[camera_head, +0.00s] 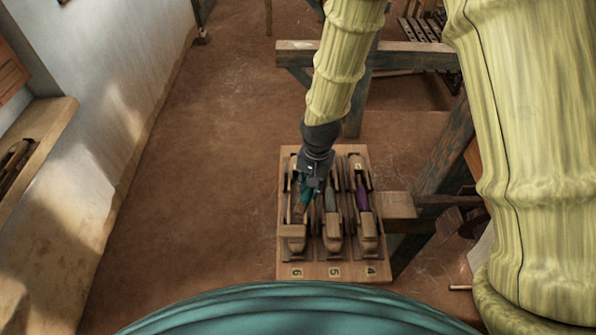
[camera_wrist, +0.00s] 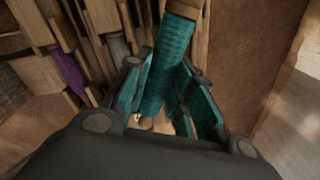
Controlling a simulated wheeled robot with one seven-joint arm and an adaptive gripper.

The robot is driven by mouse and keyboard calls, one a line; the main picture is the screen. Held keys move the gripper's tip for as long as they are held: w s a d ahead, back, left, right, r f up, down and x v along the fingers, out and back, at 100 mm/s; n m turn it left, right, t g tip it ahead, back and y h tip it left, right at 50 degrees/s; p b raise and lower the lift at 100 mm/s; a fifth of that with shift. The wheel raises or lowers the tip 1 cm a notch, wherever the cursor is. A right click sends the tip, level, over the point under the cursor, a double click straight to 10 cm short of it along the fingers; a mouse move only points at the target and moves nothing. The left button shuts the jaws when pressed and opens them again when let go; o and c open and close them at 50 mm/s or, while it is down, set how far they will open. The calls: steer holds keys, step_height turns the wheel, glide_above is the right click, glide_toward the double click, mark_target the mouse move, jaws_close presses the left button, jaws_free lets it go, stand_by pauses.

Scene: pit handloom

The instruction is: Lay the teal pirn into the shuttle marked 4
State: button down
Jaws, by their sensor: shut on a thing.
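My gripper (camera_head: 305,193) is shut on the teal pirn (camera_wrist: 172,62), over the left shuttle (camera_head: 294,240) on the wooden board. The pirn also shows at the fingertips in the head view (camera_head: 305,197); its lower end is partly hidden by the fingers. I cannot tell whether it touches the left shuttle. The shuttle by the 4 label (camera_head: 369,238) is at the right of the board, apart from my gripper. A purple pirn (camera_head: 363,198) shows in that right-hand column and at the left in the wrist view (camera_wrist: 68,73).
The board (camera_head: 314,272) has labels reading 6, 5 and 4 along its near edge. The middle shuttle (camera_head: 333,241) shows a grey piece (camera_head: 330,200). A wooden block (camera_head: 398,205) and loom timbers (camera_head: 440,165) stand close on the right. The earthen floor (camera_head: 200,180) at left is clear.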

steer(key=w+a+r+n, duration=0.2)
steer(key=w+a+n, duration=0.1)
steer(key=a+n, duration=0.15)
steer(key=shift+y, duration=0.4)
steer(key=shift+s+d+f+b, duration=0.2)
steer(key=shift+f+b, duration=1.05)
steer(key=shift+f, duration=0.7)
steer(key=shift+s+d+f+b, duration=0.15)
steer(key=shift+f+b, duration=1.05)
steer(key=shift+f, duration=0.85)
steer(key=shift+s+f, duration=0.15)
steer(key=shift+s, duration=0.05)
steer(key=c, duration=1.3)
jaws_free()
steer(key=shift+f, duration=0.1)
steer(key=shift+o, duration=0.8)
steer(key=shift+w+f, duration=0.1)
steer(key=shift+w, duration=0.05)
steer(key=shift+w+r, duration=0.1)
steer(key=shift+r, duration=0.25)
